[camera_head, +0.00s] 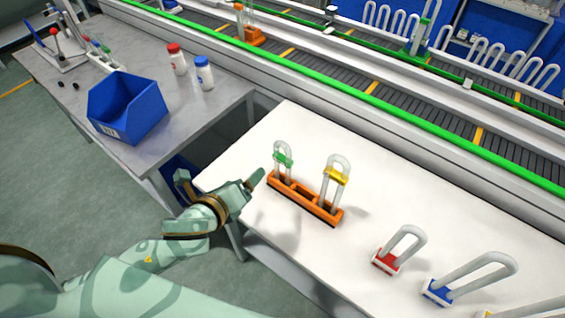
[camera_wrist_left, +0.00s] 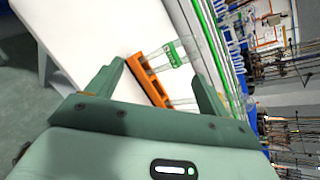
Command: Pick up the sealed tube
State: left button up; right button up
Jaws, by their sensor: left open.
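An orange rack (camera_head: 305,203) stands on the white table. It holds two clear U-shaped tubes upright, one with a green clip (camera_head: 283,159) and one with a yellow clip (camera_head: 335,176). I cannot tell which tube is sealed. My left gripper (camera_head: 222,177) is open and empty, at the table's left edge, left of the rack and apart from it. In the left wrist view, the open fingers (camera_wrist_left: 157,85) frame the rack (camera_wrist_left: 147,80) and the green-clipped tube (camera_wrist_left: 176,54) beyond them. My right gripper is not in view.
A grey side table (camera_head: 150,50) bears a blue bin (camera_head: 127,108) and two bottles. A conveyor (camera_head: 400,110) runs behind. The white table's back left is clear.

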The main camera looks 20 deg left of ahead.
aim_at(281, 163)
pick_arm(q)
jog(key=w+d+f+m+h, duration=0.1)
jog(key=w+f+m, duration=0.1)
jog(key=w+m, duration=0.1)
jog(key=w+d+f+m+h+b, duration=0.1)
jog(key=w+d+f+m, duration=0.1)
jog(key=w+m, duration=0.2)
jog(key=w+d+f+m+h+b, duration=0.1)
jog(key=w+m, duration=0.2)
jog(key=m, duration=0.1)
jog(key=shift+w+d+f, duration=0.25)
jog(key=shift+w+f, duration=0.1)
jog(key=shift+f, duration=0.05)
jog(key=b+x, duration=0.1)
jog(key=x, duration=0.4)
jog(key=shift+w+d, duration=0.2)
jog(key=shift+w, duration=0.2)
jog(key=shift+r, duration=0.1)
jog(key=c, duration=1.1)
